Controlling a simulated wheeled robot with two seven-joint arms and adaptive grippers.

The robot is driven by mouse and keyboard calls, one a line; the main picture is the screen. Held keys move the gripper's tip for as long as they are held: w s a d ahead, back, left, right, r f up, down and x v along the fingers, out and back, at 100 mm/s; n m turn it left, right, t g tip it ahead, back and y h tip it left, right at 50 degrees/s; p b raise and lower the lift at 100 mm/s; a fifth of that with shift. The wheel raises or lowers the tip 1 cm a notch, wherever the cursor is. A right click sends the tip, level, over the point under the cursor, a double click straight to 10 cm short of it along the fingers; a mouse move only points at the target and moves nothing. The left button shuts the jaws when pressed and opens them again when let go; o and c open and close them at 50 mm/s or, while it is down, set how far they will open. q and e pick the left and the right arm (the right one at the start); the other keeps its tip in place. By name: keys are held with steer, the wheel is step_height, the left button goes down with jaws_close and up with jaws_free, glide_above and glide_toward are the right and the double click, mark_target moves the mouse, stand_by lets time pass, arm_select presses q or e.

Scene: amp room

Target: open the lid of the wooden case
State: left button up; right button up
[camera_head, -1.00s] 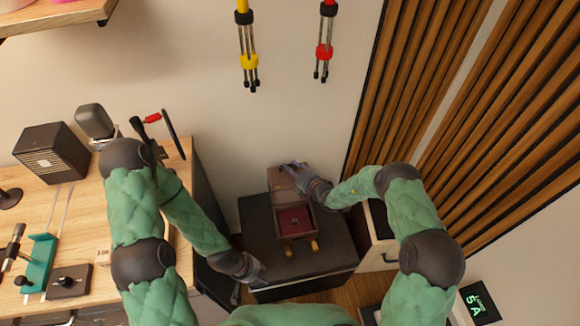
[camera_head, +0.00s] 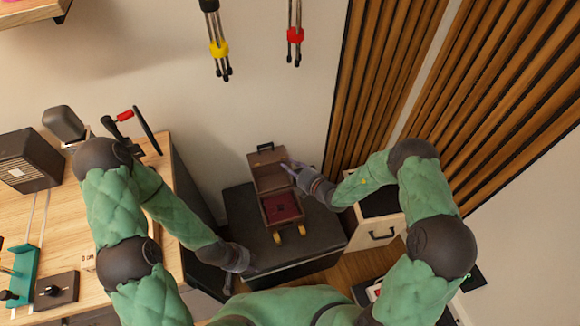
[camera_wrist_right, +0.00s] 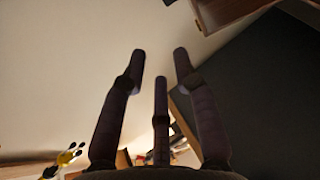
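The wooden case (camera_head: 283,209) stands on a dark cabinet, with a dark red interior and yellow feet or fittings at its front. Its lid (camera_head: 269,173) is raised and leans back, with a dark handle (camera_head: 265,148) at its top edge. A small dark item lies inside the case. My right gripper (camera_head: 290,167) is at the lid's right edge, fingers spread; I cannot tell whether it touches. In the right wrist view its fingers (camera_wrist_right: 160,65) are apart with nothing between them. My left gripper (camera_head: 243,262) is low, at the cabinet's front left; its fingers are unclear.
The dark cabinet top (camera_head: 240,215) has free room left of the case. A wooden desk (camera_head: 60,230) with a speaker and devices stands at the left. A drawer unit (camera_head: 380,232) and wooden slats (camera_head: 380,70) are at the right.

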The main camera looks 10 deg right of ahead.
steer(key=s+a+f+n+g+y, duration=0.1)
steer(key=s+a+f+n+g, duration=0.25)
steer(key=s+n+g, duration=0.4)
steer(key=s+a+f+n+g+y, duration=0.15)
steer(key=s+f+n+g, duration=0.25)
steer(key=s+n, duration=0.65)
steer(key=s+d+f+n+h, duration=0.1)
steer(key=s+d+n+h, duration=0.2)
steer(key=n, duration=1.1)
steer(key=s+d+n+h, duration=0.4)
steer(key=s+n, duration=0.5)
steer(key=n, duration=0.5)
steer(key=shift+s+d+f, duration=0.2)
steer(key=shift+f, duration=0.15)
